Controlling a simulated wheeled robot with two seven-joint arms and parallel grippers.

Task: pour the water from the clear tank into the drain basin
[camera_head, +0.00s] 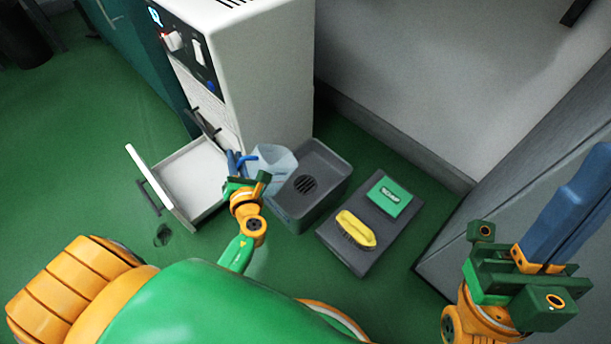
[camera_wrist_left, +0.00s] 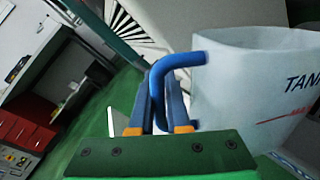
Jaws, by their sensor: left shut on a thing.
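The clear tank (camera_head: 273,160) is beside the left end of the grey drain basin (camera_head: 336,178), in front of the white cabinet. In the left wrist view the tank (camera_wrist_left: 245,95) is translucent, with "TAN" lettering and a red line. My left gripper (camera_head: 237,163) is shut on the tank's blue handle (camera_wrist_left: 178,64). I cannot tell the tank's exact tilt or its water level. The basin has a dark slotted grate (camera_head: 306,184) inside. My right gripper (camera_head: 580,205) is at the right, far from the tank; its finger gap cannot be made out.
An open white drawer (camera_head: 190,184) juts from the white cabinet (camera_head: 270,75), left of the tank. A dark patch (camera_head: 162,235) marks the green floor.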

